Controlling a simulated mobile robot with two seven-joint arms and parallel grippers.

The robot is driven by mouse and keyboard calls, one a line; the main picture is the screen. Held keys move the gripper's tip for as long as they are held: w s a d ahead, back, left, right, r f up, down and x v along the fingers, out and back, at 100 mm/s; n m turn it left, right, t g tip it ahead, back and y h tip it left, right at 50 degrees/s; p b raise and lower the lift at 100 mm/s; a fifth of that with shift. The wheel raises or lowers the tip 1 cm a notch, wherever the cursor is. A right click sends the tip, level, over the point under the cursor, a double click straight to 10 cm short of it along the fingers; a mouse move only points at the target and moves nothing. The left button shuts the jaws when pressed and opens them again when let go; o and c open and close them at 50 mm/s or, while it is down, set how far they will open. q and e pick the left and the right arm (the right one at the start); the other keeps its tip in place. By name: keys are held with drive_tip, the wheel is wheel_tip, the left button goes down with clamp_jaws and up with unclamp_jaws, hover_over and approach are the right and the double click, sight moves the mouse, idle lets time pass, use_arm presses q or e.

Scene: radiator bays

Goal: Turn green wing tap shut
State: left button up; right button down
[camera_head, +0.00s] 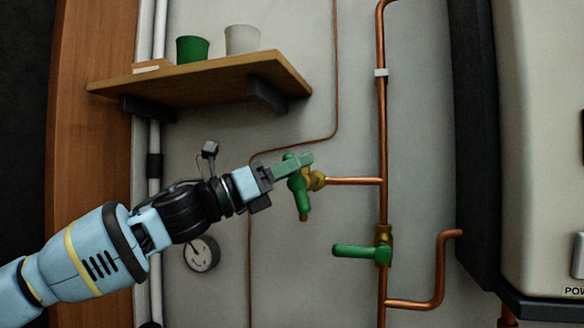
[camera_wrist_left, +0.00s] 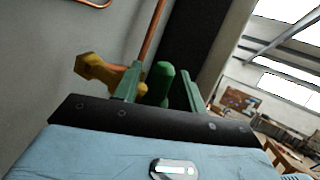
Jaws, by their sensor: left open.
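The green wing tap (camera_head: 302,197) sits on a brass body (camera_head: 316,181) at the end of a short copper branch pipe. Its handle hangs down in the head view. My left gripper (camera_head: 296,164) is at this tap, and its green fingers overlap the handle's top. In the left wrist view the rounded green handle (camera_wrist_left: 159,82) stands between the two spread fingers (camera_wrist_left: 156,92), with the brass body (camera_wrist_left: 98,71) to the left. The gripper is open around the handle; I cannot tell whether either finger touches it. My right gripper is not in view.
A second green-handled tap (camera_head: 360,251) is on the vertical copper pipe (camera_head: 382,120), lower right. A wooden shelf (camera_head: 200,82) with a green cup (camera_head: 192,49) and a white cup (camera_head: 242,40) is above my arm. A round gauge (camera_head: 202,254) is below it. A pale cabinet (camera_head: 540,140) stands right.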

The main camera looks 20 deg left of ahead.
use_arm(q)
drive_tip(key=shift+c, duration=0.3)
clamp_jaws()
drive_tip(key=shift+f, duration=0.1)
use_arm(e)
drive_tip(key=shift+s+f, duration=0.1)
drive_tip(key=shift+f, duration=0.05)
